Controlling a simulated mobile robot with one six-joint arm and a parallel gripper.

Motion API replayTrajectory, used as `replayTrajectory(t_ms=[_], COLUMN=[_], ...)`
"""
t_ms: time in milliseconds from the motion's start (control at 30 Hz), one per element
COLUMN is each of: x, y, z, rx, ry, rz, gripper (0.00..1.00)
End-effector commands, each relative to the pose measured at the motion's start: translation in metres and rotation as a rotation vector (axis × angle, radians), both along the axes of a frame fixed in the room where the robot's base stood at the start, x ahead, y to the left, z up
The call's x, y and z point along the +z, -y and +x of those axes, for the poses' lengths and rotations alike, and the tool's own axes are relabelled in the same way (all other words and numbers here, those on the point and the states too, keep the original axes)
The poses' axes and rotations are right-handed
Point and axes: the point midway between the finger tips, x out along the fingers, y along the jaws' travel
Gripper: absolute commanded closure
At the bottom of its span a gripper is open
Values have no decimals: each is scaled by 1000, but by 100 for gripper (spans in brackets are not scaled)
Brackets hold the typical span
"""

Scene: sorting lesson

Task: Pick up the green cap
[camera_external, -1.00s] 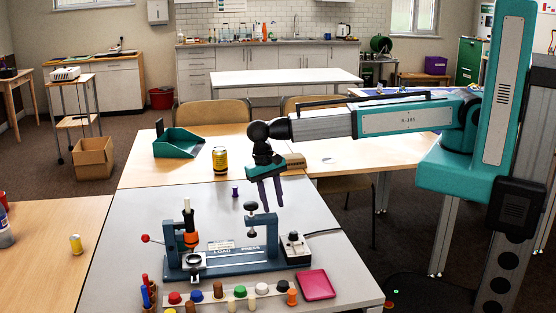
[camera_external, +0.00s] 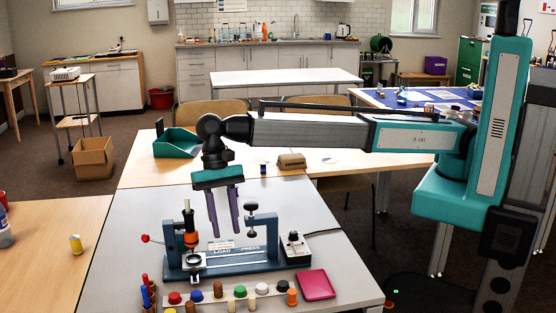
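The green cap (camera_external: 240,291) stands in a row of coloured caps on a pale strip at the front of the grey table. A red cap is to its left and a black one to its right. My gripper (camera_external: 226,234) points down behind the press, above and behind the row. Its two purple fingers are apart with nothing visible between them. It is clear of the green cap, which is unobstructed in this view.
The blue load press (camera_external: 215,268) stands between my gripper and the cap row, with upright posts on both sides. A pink tray (camera_external: 316,284) lies right of the row. A teal dustpan-like bin (camera_external: 177,143) is on the wooden table behind.

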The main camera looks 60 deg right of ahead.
Motion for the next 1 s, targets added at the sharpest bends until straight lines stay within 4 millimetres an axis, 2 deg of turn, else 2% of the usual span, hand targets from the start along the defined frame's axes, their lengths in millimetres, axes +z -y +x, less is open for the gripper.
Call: replayTrajectory(t_ms=[133,567,767,1000], x=[-7,-10,-27,-59], y=[-12,-12,-15,-22], z=[-15,-17,-23,-35], rx=[11,13,13,13], ry=[-22,-24,-24,-23], rz=[2,1,1,0], gripper=[68,68,68,68])
